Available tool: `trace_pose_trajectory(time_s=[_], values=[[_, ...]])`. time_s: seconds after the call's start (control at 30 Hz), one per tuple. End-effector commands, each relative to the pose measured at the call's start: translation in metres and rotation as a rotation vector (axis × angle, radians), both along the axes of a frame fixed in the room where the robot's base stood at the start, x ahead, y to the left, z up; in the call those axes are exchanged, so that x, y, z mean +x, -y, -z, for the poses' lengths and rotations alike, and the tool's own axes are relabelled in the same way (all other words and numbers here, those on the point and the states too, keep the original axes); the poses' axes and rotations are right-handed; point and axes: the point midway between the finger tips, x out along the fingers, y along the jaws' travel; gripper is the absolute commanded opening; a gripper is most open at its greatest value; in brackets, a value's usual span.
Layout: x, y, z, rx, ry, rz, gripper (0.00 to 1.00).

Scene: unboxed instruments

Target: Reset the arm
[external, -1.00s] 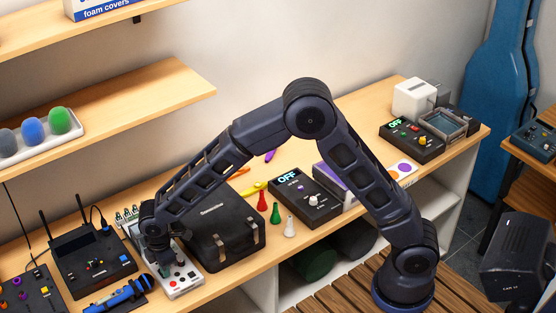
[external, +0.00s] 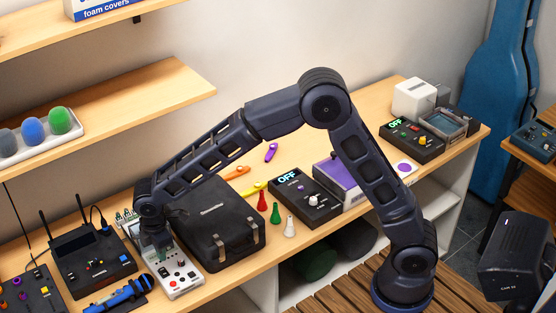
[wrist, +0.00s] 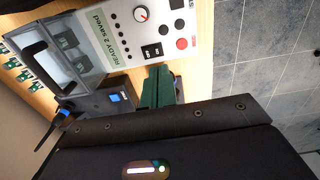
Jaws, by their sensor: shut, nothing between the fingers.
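My gripper (external: 160,242) hangs at the left end of my arm, beside the black case and over the back part of a white control device (external: 178,280). In the wrist view my gripper (wrist: 158,86) shows as green fingers, shut together and empty. The white device (wrist: 125,25) shows there too, with a dial, red and black buttons and a display reading "READY 2 saved". The fingers appear in front of its lower edge; I cannot tell the exact gap. My arm is bent, its elbow high above the bench.
A black case (external: 218,235) stands right of the white device. A blue microphone (external: 118,296) and a black router-like box (external: 92,262) lie to the left. A black box reading "OFF" (external: 305,200) and small coloured pieces are further right. A shelf (external: 120,115) overhangs the back.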

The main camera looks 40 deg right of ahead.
Motion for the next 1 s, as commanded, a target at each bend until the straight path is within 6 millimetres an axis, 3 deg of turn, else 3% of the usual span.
trace_pose_trajectory(time_s=[0.1,0.3,0.67,0.77,1.0], values=[[-0.002,-0.001,-0.025,0.003,0.003,0.0,0.0],[-0.005,-0.001,-0.054,0.002,0.001,-0.001,0.0],[-0.004,0.005,-0.071,0.002,0.004,0.01,0.0],[0.003,0.023,-0.082,0.007,0.015,0.047,0.0],[0.024,0.11,-0.126,0.029,0.061,0.23,0.0]])
